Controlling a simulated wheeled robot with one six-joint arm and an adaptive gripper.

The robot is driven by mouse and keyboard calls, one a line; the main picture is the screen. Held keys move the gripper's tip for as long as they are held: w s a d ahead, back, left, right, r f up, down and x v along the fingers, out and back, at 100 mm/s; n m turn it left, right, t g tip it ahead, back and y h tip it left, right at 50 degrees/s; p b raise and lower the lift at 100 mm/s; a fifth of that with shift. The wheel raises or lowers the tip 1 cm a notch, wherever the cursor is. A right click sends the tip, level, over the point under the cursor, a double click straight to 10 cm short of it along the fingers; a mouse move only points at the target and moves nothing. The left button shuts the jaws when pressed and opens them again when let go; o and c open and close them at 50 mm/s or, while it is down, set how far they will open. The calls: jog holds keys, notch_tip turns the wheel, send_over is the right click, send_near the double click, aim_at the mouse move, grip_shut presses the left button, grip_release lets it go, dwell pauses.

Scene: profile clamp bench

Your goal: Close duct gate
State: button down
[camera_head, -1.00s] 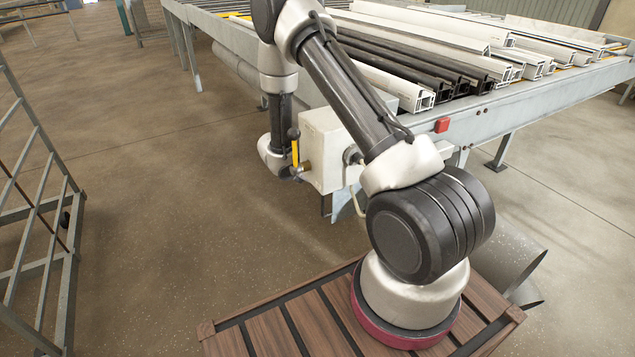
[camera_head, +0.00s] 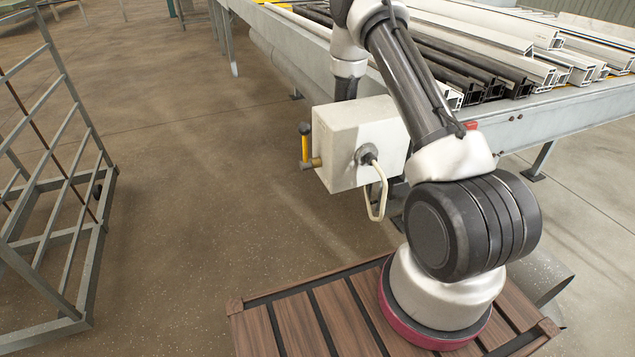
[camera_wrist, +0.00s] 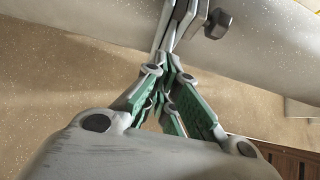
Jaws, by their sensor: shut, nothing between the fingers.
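In the wrist view my gripper (camera_wrist: 165,62) has its green-padded fingers drawn together, with nothing seen between them. Beyond the fingers, narrow flat metal pieces and a dark bolt-like knob (camera_wrist: 217,24) show against a large grey duct (camera_wrist: 255,50). I cannot tell which of these pieces belong to the gate, or whether the fingers touch them. The gate's position is not clear. A grey duct runs under the bench there (camera_head: 282,50).
A pale box (camera_head: 345,140) with a yellow lever (camera_head: 305,148) and a looped cable (camera_head: 379,195) hangs at the bench's near side. The bench (camera_head: 575,112) carries white and black profiles. A metal rack (camera_head: 75,190) stands left. The floor between is clear.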

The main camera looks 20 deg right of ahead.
jog(key=shift+d+r, duration=0.1)
jog(key=shift+d, duration=0.15)
jog(key=shift+a+r, duration=0.2)
jog(key=shift+r, duration=0.05)
jog(key=a+r, duration=0.2)
jog(key=a, duration=1.3)
jog(key=shift+s+a+r, duration=0.25)
jog(key=shift+a+r, duration=0.05)
jog(key=shift+r, duration=0.1)
